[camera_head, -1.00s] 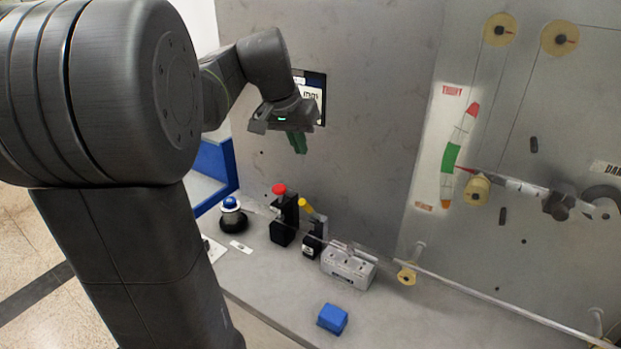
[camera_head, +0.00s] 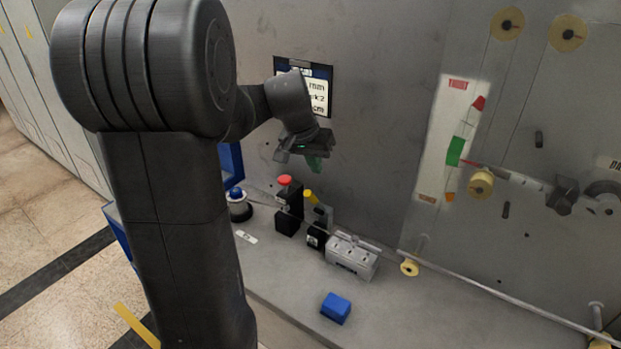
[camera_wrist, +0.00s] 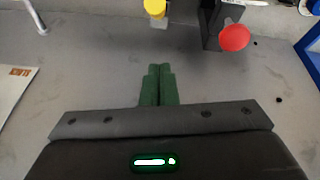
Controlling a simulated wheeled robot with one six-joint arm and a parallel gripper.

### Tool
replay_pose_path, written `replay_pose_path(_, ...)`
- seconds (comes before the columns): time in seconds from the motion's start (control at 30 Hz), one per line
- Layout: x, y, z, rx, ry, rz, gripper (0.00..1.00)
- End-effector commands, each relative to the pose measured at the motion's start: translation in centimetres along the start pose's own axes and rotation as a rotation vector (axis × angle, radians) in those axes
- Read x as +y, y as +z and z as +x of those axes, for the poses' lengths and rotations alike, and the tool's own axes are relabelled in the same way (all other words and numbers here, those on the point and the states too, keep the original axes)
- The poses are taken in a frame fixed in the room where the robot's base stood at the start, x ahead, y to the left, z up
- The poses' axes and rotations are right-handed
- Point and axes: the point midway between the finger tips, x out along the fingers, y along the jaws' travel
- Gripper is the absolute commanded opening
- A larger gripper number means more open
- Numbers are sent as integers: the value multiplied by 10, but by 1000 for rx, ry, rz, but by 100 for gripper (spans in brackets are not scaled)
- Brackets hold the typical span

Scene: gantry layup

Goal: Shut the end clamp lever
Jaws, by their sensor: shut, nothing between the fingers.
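My gripper (camera_head: 314,164) has green fingers and hangs in front of the grey wall, above the clamps on the bench. In the wrist view its fingers (camera_wrist: 158,70) are together with nothing between them. A yellow-tipped lever (camera_head: 309,196) stands tilted on a small black block, below the gripper. It also shows at the top edge of the wrist view (camera_wrist: 155,8), ahead of the fingertips. A red-topped black unit (camera_head: 285,181) stands just left of it; its red knob (camera_wrist: 234,37) is right of the fingers in the wrist view. I cannot tell which is the end clamp. Neither knob is touched.
A grey box (camera_head: 352,262) and a blue block (camera_head: 336,308) sit on the bench (camera_head: 290,290). A blue-topped black knob (camera_head: 238,205) stands at the left. A long rod (camera_head: 480,288) runs right along the bench. A display (camera_head: 318,98) is on the wall behind my gripper.

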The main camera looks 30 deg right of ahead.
Motion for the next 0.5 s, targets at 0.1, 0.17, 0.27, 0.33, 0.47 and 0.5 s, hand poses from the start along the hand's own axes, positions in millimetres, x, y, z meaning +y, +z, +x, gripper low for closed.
replay_pose_path(0.1,0,14,6,0,-1,-1,0)
replay_pose_path(0.17,0,22,8,-1,-1,-1,0)
replay_pose_path(0.27,0,30,10,0,-1,-1,0)
replay_pose_path(0.33,0,34,11,1,-1,-1,0)
replay_pose_path(0.47,0,38,12,1,-1,0,0)
replay_pose_path(0.5,0,39,12,1,-1,0,0)
